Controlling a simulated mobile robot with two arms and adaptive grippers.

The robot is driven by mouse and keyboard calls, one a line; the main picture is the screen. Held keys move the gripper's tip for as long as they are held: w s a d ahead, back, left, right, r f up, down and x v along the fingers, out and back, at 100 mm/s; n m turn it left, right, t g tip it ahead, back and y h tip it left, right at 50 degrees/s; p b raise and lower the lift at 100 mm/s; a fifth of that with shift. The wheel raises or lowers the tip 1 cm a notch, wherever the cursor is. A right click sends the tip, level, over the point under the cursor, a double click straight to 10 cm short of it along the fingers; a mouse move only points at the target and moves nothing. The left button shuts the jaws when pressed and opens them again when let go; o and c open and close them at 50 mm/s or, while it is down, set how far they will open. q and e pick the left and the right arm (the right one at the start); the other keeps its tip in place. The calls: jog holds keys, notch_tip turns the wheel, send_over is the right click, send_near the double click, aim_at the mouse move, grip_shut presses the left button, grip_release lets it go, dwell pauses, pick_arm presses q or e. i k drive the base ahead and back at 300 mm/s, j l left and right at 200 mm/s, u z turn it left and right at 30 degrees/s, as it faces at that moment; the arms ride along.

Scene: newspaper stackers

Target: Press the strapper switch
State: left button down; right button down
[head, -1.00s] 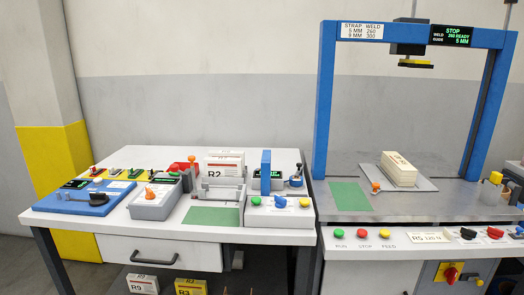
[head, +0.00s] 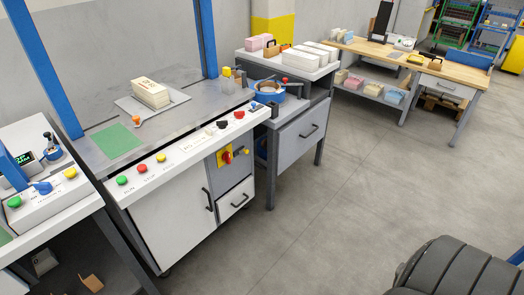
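The strapper (head: 190,100) is a steel-topped table under a blue arch, with a bundle of papers (head: 150,93) on a plate on top. Its white front panel carries a green button (head: 122,180), a red button (head: 141,168) and a yellow button (head: 161,157). Black and red knobs (head: 239,114) sit further right on the panel. A red rotary switch on a yellow plate (head: 225,156) is on the cabinet front below. I cannot read which control is named the strapper switch. Neither gripper is in view.
A grey side cabinet (head: 300,138) with paper stacks stands right of the strapper. A wooden workbench (head: 455,72) is behind it. Another control table (head: 50,210) adjoins at left. Open floor (head: 330,225) lies in front. A dark ribbed shape (head: 455,268), unidentified, fills the bottom right corner.

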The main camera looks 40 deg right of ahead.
aim_at(226, 156)
jog(key=z, duration=0.85)
jog(key=i+l+z, duration=0.4)
jog(key=i+l, duration=0.8)
